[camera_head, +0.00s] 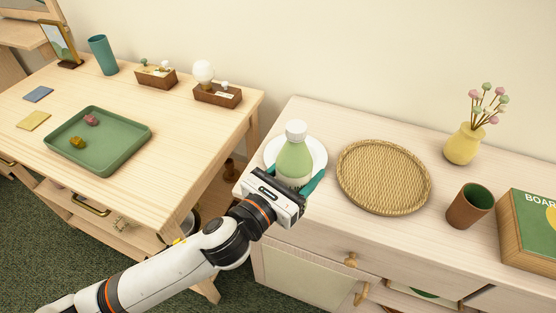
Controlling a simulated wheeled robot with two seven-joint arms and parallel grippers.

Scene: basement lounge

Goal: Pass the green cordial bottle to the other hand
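The green cordial bottle (295,160) has a white cap and a pale label. It stands upright on a white plate (318,147) near the left end of the light wood cabinet. My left gripper (290,172) comes in from the lower left with its teal fingers open. One finger is on each side of the bottle's lower part, and the left finger looks apart from it. Whether the right finger touches the bottle I cannot tell. The gripper body hides the bottle's base. My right gripper is not in view.
A round woven tray (384,177) lies just right of the plate. Further right are a brown cup (468,207), a yellow vase (463,145) and a board game box (530,232). On the left table (180,120) are a green tray (98,165) and small wooden boxes (217,96).

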